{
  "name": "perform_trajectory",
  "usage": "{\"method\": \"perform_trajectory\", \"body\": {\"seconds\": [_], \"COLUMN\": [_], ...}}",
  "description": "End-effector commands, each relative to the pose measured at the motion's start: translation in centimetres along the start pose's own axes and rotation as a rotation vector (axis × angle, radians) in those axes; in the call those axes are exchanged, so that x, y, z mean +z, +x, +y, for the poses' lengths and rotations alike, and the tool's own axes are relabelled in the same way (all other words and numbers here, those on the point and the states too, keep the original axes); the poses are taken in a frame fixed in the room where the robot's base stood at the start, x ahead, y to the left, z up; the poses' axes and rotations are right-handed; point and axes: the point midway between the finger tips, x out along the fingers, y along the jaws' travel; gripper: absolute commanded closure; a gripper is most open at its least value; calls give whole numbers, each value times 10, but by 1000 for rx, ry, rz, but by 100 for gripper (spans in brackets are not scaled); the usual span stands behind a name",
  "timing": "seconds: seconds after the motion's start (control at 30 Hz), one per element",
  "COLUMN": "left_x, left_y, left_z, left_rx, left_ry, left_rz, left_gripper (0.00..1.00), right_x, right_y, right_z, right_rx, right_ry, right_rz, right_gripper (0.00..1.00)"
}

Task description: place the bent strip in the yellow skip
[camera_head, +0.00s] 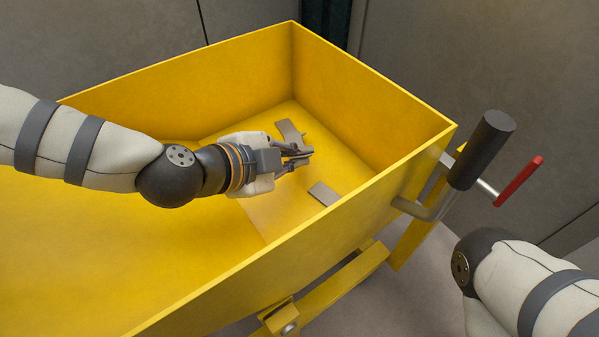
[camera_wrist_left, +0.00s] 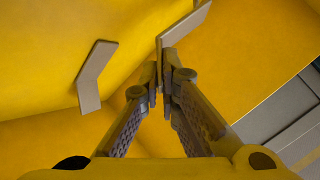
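The bent strip (camera_head: 289,131) is grey and flat, with an angled bend. My left gripper (camera_head: 302,155) reaches into the yellow skip (camera_head: 230,85), and its fingers look shut on one end of this strip. The rest of the strip sticks out past the fingertips, which also shows in the left wrist view (camera_wrist_left: 186,26). The strip is inside the skip walls; I cannot tell whether it touches the floor. The left fingers (camera_wrist_left: 164,78) are close together there. My right gripper is not in view; only part of that arm shows at the lower right.
A second grey strip (camera_head: 323,192) lies in the skip by the near wall, partly hidden by the rim; its bend shows in the left wrist view (camera_wrist_left: 95,76). A black cylinder (camera_head: 482,150) and a red handle (camera_head: 519,181) stand outside the right end. Grey panels are behind.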

Motion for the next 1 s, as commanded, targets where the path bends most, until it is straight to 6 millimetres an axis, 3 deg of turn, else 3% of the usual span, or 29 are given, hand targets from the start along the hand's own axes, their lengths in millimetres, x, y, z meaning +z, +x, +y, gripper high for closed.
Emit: {"method": "perform_trajectory", "body": {"seconds": [0.3,0.6,0.67,1.0], "left_x": [29,28,28,26], "left_y": [29,28,28,24], "left_z": [34,33,33,30], "left_rx": [1,-2,-2,-3], "left_ry": [-6,-1,-2,-1], "left_rz": [-2,-1,-1,-1], "left_gripper": [100,100,87,87], "right_x": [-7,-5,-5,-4], "right_y": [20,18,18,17], "right_z": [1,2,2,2], "right_rx": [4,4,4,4], "right_ry": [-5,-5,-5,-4], "right_rz": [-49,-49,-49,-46], "right_gripper": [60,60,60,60]}}
